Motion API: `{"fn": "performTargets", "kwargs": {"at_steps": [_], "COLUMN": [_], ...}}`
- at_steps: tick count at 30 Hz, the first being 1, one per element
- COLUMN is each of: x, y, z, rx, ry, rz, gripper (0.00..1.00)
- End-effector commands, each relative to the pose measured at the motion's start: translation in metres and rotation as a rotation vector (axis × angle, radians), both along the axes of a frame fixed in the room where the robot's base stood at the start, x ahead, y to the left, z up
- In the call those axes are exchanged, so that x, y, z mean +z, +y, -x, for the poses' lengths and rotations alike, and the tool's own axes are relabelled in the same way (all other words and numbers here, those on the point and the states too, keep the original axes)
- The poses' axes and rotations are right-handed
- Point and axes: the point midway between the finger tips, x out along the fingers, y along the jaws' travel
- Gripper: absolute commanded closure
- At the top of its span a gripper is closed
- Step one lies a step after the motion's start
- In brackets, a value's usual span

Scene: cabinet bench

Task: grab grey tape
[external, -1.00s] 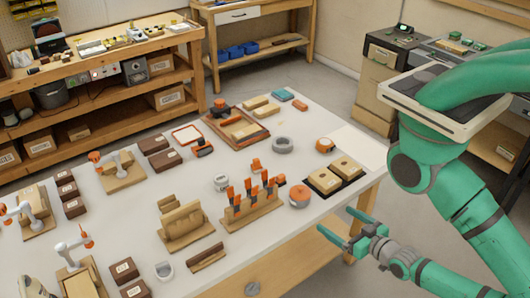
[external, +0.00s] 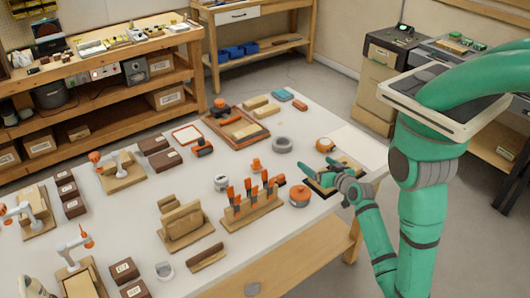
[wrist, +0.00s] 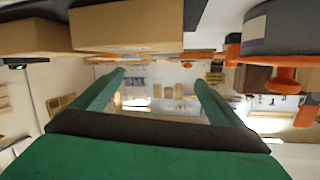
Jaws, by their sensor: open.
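A grey tape roll (external: 282,145), a ring with a hole, lies flat on the white table (external: 240,160) near its far right part. I cannot make out the tape clearly there.
Cardboard boxes (wrist: 125,27) are close to my gripper in the wrist view. A grey and orange round object (wrist: 280,30) is at its upper right. An orange-sided roll (external: 299,197), an orange roll (external: 325,145) and a wooden rack of orange-handled tools (external: 252,205) stand nearby.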

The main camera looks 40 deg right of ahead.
Motion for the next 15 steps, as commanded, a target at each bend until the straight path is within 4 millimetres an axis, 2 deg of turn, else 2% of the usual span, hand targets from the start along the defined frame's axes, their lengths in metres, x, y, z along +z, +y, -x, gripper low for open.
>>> {"fn": "performTargets", "kwargs": {"at_steps": [1, 9, 15], "x": [0.003, -0.006, -0.002], "y": [-0.005, -0.027, -0.044], "z": [-0.014, -0.076, -0.110], "rx": [0.029, 0.211, 0.338], "ry": [0.017, 0.133, 0.182], "rz": [0.014, 0.080, 0.124], "gripper": [0.09, 0.09, 0.09]}}
